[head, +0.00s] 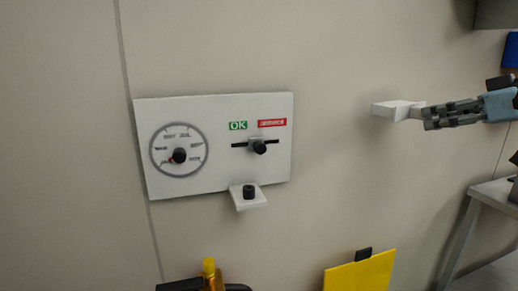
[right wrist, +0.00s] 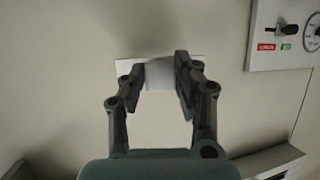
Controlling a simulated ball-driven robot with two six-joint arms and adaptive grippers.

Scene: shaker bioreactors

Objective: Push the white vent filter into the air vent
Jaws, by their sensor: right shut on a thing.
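The white vent filter (head: 390,109) shows in the head view as a small white block with a tab, at the wall right of the panel. My right gripper (head: 426,114) comes in from the right and is shut on the tab. In the right wrist view, the fingers of my right gripper (right wrist: 161,75) stand on both sides of the tab, and the white filter plate (right wrist: 128,65) lies beyond them. I see no vent opening; the plate may hide it. I cannot tell whether the filter touches the wall. My left gripper is not in view.
A white wall panel (head: 222,185) with a dial, a black slider knob and OK and red labels hangs left of the filter. A small shelf (head: 252,203) with a black knob sits below it. A yellow board (head: 360,275) and a grey table (head: 490,195) are lower down.

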